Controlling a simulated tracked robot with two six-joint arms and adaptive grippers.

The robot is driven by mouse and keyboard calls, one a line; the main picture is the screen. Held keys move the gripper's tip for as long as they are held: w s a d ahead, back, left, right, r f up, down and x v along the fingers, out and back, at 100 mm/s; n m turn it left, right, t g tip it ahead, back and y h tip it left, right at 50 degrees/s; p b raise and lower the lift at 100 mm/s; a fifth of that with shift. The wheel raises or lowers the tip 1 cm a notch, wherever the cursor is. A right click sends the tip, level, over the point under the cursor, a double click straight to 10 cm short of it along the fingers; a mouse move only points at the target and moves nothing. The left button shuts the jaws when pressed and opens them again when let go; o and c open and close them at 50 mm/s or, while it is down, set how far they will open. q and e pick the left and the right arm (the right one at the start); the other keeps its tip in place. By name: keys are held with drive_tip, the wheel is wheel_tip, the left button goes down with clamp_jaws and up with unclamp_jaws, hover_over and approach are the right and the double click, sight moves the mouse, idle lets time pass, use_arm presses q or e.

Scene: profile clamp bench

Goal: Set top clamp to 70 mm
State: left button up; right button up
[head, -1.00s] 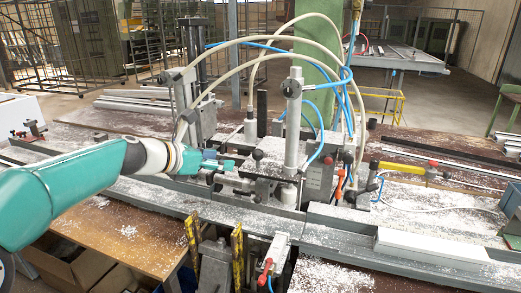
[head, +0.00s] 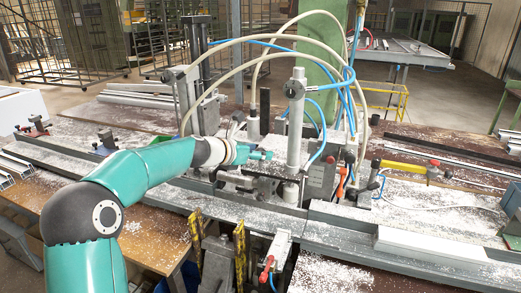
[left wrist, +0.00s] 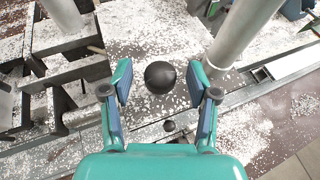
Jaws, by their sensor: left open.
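The clamp unit stands mid-bench in the head view, with a grey vertical post (head: 295,128) and a collar (head: 293,89) near its top. My left gripper (head: 250,154) is beside the post, over the clamp's metal plate (head: 266,168). In the left wrist view the open left gripper (left wrist: 160,70) has a black ball knob (left wrist: 160,76) between its fingers, with gaps on both sides. The post also shows there (left wrist: 238,35), just right of the fingers. The knob is hidden behind the gripper in the head view. No millimetre scale is readable. My right gripper is not in view.
Hoses (head: 232,43) arch over the clamp unit. A grey upright (head: 195,75) stands left of it and a yellow-handled clamp (head: 403,167) lies right. A long rail (head: 330,213) runs along the front, with a white profile (head: 430,246) on it. White chips cover the bench.

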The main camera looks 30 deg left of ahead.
use_arm(q)
drive_tip(key=shift+w+d+f, duration=0.1)
drive_tip(key=shift+w+f, duration=0.15)
drive_tip(key=shift+w, duration=0.4)
clamp_jaws()
